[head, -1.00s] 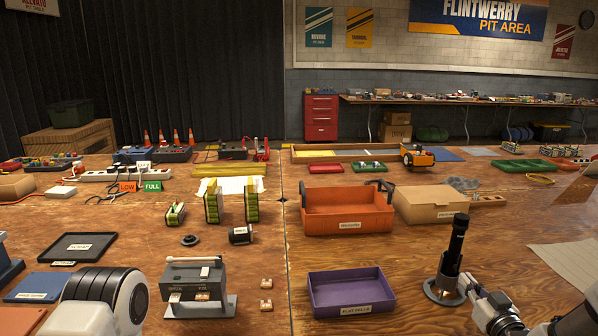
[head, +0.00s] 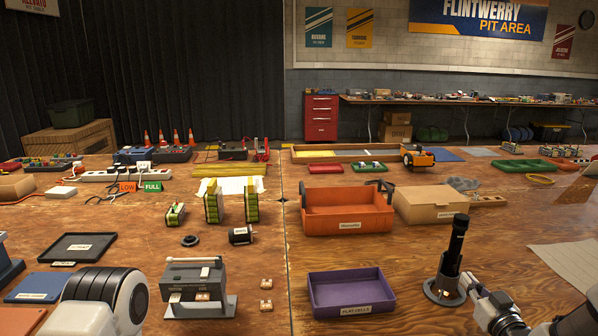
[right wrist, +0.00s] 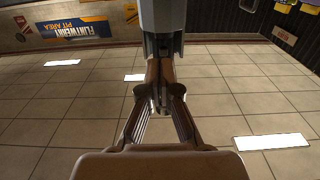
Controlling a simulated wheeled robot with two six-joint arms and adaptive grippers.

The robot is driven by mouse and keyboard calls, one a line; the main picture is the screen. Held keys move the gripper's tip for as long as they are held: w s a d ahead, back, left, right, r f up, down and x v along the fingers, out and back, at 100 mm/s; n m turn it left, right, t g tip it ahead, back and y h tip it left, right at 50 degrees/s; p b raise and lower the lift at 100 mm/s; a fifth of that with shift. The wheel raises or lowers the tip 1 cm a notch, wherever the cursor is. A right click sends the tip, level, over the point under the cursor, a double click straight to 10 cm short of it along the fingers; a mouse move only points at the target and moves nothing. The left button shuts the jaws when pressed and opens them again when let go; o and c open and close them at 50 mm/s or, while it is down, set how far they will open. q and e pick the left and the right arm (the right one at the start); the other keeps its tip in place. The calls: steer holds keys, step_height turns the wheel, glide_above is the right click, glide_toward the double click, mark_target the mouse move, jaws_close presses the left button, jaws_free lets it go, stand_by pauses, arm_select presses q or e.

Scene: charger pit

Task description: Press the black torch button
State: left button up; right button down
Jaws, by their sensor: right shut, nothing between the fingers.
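The black torch (head: 455,246) stands upright in a round grey stand (head: 430,291) at the right front of the table in the head view. A small warm glow shows at its foot, inside the stand. My right gripper (head: 468,281) is shut and empty, its tip close beside the lower part of the torch, on the right. I cannot tell if it touches. The button cannot be made out. In the right wrist view the shut fingers (right wrist: 160,98) point at a grey shape that I cannot identify. My left gripper is out of view.
A purple tray (head: 388,294) lies left of the torch, and an orange bin (head: 345,222) and a cardboard box (head: 424,216) stand behind. A grey device (head: 193,279) with a handle is at the left front. Bare wood lies between the purple tray and torch stand.

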steer(key=shift+w+a+b, duration=0.1)
steer(key=shift+w+b, duration=0.4)
steer(key=shift+w, duration=0.5)
steer(key=shift+s, duration=0.15)
steer(key=shift+s+p, duration=0.35)
steer(key=shift+p, duration=0.05)
steer(key=shift+s+d+p, duration=0.2)
steer(key=shift+s+p, duration=0.6)
steer(key=shift+s, duration=0.95)
steer(key=shift+s+d+p, duration=0.15)
steer(key=shift+s+p, duration=0.65)
steer(key=shift+s, duration=0.9)
